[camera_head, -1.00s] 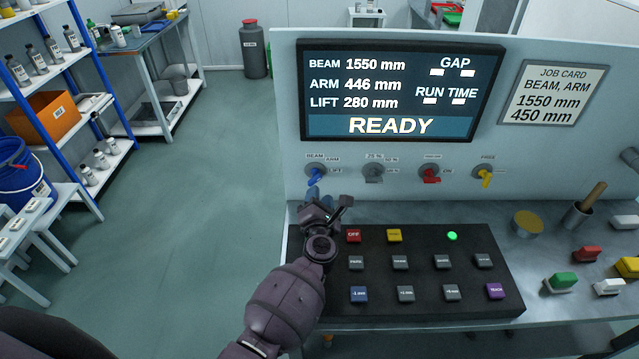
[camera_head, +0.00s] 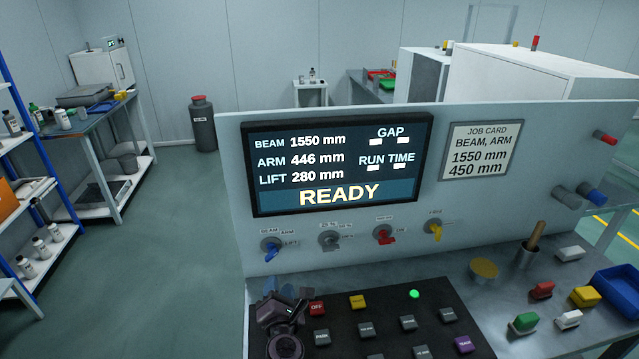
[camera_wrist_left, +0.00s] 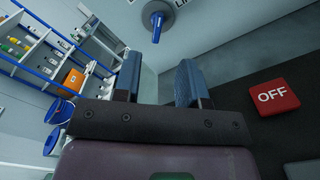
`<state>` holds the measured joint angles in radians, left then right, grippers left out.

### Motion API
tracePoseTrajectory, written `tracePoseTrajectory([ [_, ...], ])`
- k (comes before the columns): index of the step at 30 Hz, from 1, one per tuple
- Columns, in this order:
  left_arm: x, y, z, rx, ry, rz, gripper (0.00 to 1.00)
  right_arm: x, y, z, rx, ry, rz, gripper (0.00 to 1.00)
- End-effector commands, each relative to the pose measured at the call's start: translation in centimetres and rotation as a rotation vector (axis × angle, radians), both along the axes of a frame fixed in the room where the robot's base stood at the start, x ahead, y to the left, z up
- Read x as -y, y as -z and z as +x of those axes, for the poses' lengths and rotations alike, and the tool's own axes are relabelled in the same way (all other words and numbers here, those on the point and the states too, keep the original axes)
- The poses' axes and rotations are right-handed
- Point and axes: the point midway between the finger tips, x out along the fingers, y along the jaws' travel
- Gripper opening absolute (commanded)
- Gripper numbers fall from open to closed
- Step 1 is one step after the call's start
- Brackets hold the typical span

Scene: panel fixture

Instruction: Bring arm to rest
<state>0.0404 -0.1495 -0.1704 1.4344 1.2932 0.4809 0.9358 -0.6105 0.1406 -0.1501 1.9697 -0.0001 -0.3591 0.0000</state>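My left gripper (camera_head: 285,292) is low in the head view, over the left edge of the black button panel (camera_head: 385,345). In the left wrist view its two blue fingers (camera_wrist_left: 160,82) stand apart with nothing between them. The blue selector knob (camera_head: 271,250), labelled BEAM, ARM and LIFT, is on the upright panel above the gripper; it also shows ahead of the fingers in the left wrist view (camera_wrist_left: 157,16). The red OFF button (camera_head: 317,308) is just right of the gripper. The display (camera_head: 335,165) reads BEAM 1550, ARM 446, LIFT 280 and READY. My right gripper is not in view.
The job card (camera_head: 480,150) reads BEAM, ARM, 1550 mm, 450 mm. Grey, red and yellow knobs line the panel. A cup with a wooden handle (camera_head: 529,255), loose coloured blocks and a blue tray (camera_head: 615,290) are on the right. Open floor lies left.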

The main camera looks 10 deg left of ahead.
Motion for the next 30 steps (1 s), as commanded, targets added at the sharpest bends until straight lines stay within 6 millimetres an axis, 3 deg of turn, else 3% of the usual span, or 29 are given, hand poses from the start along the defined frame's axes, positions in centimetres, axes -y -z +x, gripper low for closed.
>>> tracePoseTrajectory([
  [5, 0.0, -1.0, -0.7, 0.004, 0.086, 0.114, 0.38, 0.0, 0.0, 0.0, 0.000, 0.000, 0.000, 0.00],
  [14, 0.8, -3.2, -5.2, -0.038, 0.437, 0.654, 0.38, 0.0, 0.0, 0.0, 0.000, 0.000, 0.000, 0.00],
  [23, 0.0, -2.2, -12.3, -0.197, 0.778, 1.232, 0.38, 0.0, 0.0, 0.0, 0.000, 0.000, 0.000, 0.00],
  [30, -3.4, -1.0, -19.5, -0.424, 1.056, 1.638, 0.38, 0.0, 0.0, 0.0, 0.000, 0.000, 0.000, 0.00],
])
